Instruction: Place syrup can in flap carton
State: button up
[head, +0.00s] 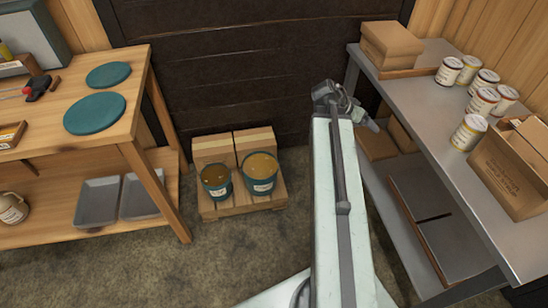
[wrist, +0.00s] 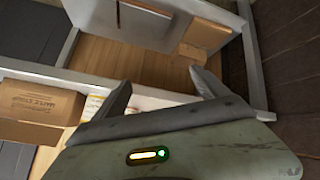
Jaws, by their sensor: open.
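Several pale syrup cans with printed labels stand upright on the grey metal table at right in the head view; the nearest can (head: 469,132) is beside the carton. The brown flap carton (head: 508,180) has printing on its side and raised flaps; its inside is mostly hidden. My gripper (head: 370,123) is small in the head view, left of the table and apart from the cans. In the wrist view my gripper (wrist: 165,86) is open with nothing between its fingers. The carton (wrist: 38,103) shows there at left, with cans (wrist: 95,104) partly hidden behind my gripper.
The metal table (head: 428,112) has closed boxes (head: 391,45) at its back and a lower shelf (head: 425,212) with flat items. A wooden bench (head: 135,95) with teal lids (head: 95,113) stands at left. Two teal buckets (head: 216,183) sit on a floor pallet (head: 240,210).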

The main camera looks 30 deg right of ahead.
jog(key=w+a+f+n+t+y, duration=0.1)
jog(key=w+a+f+n, duration=0.15)
jog(key=a, duration=0.35)
jog(key=w+a+f+n+y, duration=0.1)
jog(key=w+a+n+y, duration=0.15)
jog(key=a, duration=0.45)
jog(key=w+a+f+n+t, duration=0.1)
jog(key=w+a, duration=0.2)
jog(key=a, duration=0.3)
jog(key=a+f+n+g+y, duration=0.1)
jog(key=a+n+y, duration=0.4)
jog(key=a, duration=1.9)
jog(key=f+n, duration=0.1)
jog(key=n, duration=0.2)
jog(key=shift+a+f, duration=0.2)
jog(key=shift+a, duration=0.05)
jog(key=shift+s+a+n+y, duration=0.1)
jog(key=shift+a+n+y, duration=0.2)
jog(key=shift+a, duration=0.15)
